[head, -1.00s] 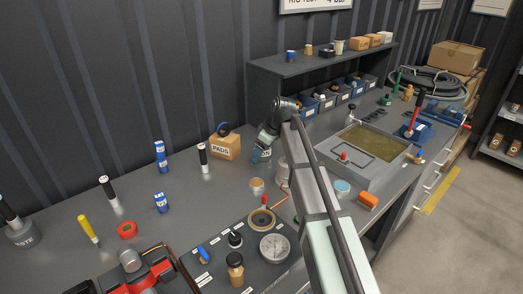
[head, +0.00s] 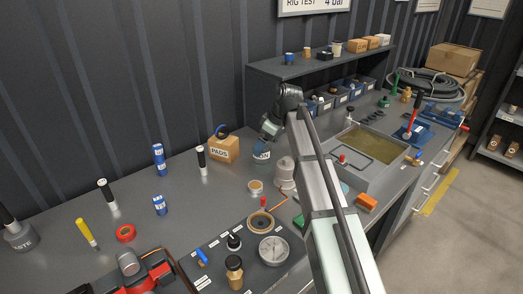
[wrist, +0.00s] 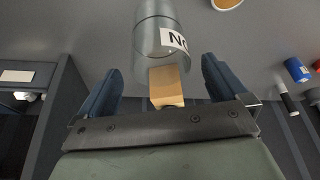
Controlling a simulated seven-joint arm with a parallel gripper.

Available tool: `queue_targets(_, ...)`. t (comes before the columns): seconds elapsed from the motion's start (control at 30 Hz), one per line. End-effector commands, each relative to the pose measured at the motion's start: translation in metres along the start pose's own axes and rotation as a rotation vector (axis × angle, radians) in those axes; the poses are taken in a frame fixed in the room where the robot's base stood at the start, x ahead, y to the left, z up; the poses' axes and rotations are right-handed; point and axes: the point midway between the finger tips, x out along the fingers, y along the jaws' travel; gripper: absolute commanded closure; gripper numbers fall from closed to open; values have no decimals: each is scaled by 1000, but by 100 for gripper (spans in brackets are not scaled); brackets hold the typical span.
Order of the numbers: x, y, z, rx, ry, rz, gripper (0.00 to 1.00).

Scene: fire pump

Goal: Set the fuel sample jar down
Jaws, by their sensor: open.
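In the wrist view the grey, see-through-looking cylinder with a partly cut-off label (wrist: 156,36) lies just beyond the fingertips. My gripper is open, with its two blue fingers (wrist: 160,88) spread apart and a gap on each side. A tan block shape (wrist: 166,86) shows between the fingers; I cannot tell whether it belongs to the jar.
A small amber-filled cup (head: 255,187) is in front. The shelf unit (head: 262,82) rises behind on the right. Bare bench (head: 185,200) lies to the left.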

Motion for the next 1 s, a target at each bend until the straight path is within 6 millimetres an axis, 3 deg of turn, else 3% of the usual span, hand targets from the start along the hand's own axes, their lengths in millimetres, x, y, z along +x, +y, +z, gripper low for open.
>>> queue_targets(0.2, -38, 0, 0, 0, 0, 0, 0)
queue_targets(0.4, -58, 0, 0, 0, 0, -1, 0)
queue_targets(0.87, -66, 0, 0, 0, -1, -1, 0)
queue_targets(1.0, -67, 6, 9, 12, 0, 11, 0)
